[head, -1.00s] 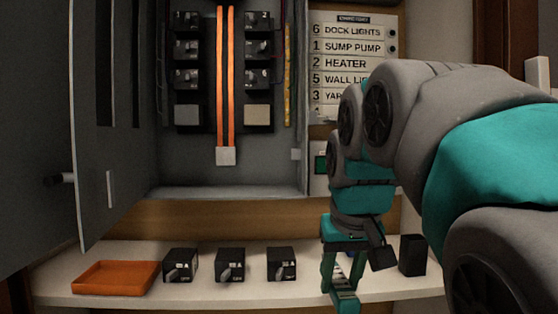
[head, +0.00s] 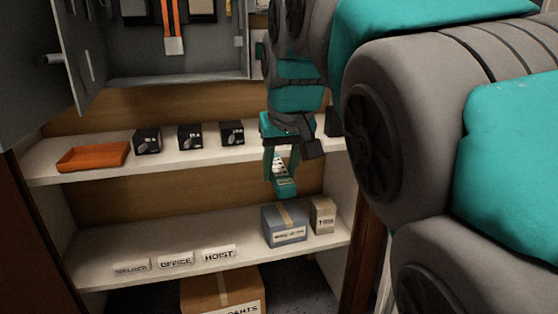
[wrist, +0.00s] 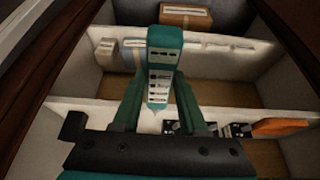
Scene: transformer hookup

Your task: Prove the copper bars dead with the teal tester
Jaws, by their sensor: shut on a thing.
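The teal tester (wrist: 165,38) is between the fingers of my gripper (wrist: 158,100) in the wrist view. Its front has a column of pale labels or lights, too small to read. In the head view my gripper (head: 280,160) points down, shut on the tester (head: 285,188), in front of the upper shelf and above the lower one. The copper bars (head: 171,22) show as orange strips in the open grey cabinet at the top left. Only their lower ends and a pale block below are in view. The tester is well apart from them.
The upper shelf (head: 205,155) bears an orange tray (head: 93,156) and three black breakers (head: 190,137). The lower shelf (head: 200,242) bears label plates (head: 175,260), a blue-grey box (head: 285,223) and a small brown box (head: 322,215). The cabinet door (head: 40,65) stands open at left.

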